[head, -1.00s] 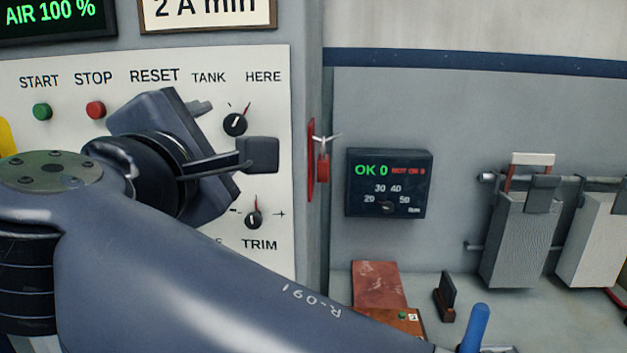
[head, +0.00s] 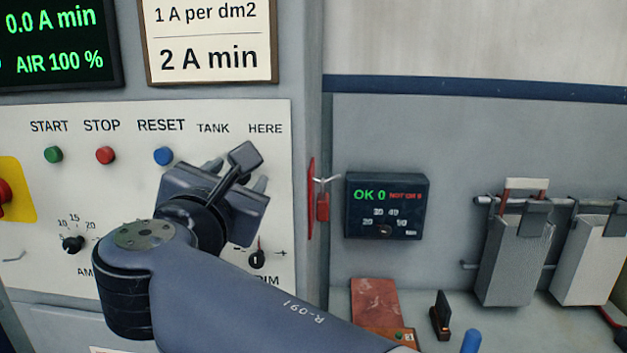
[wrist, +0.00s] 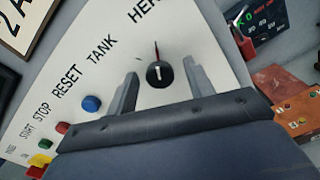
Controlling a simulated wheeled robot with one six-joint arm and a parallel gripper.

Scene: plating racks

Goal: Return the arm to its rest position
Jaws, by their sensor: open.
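My gripper (head: 238,176) is in front of the white control panel (head: 120,114) in the head view. It covers the knob under the TANK and HERE labels there. In the wrist view my gripper (wrist: 160,84) is open, its two fingers apart and nothing between them. The black TANK/HERE knob (wrist: 159,74) with a red mark above it shows beyond and between the fingers. I cannot tell the exact gap to the panel. My arm reaches up from the lower right of the head view.
Green START (head: 54,155), red STOP (head: 105,155) and blue RESET (head: 163,156) buttons are left of my gripper. The TRIM knob (head: 257,259) is below it. To the right are a red padlock (head: 323,206), a dark meter (head: 387,206) and hanging grey plates (head: 514,258).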

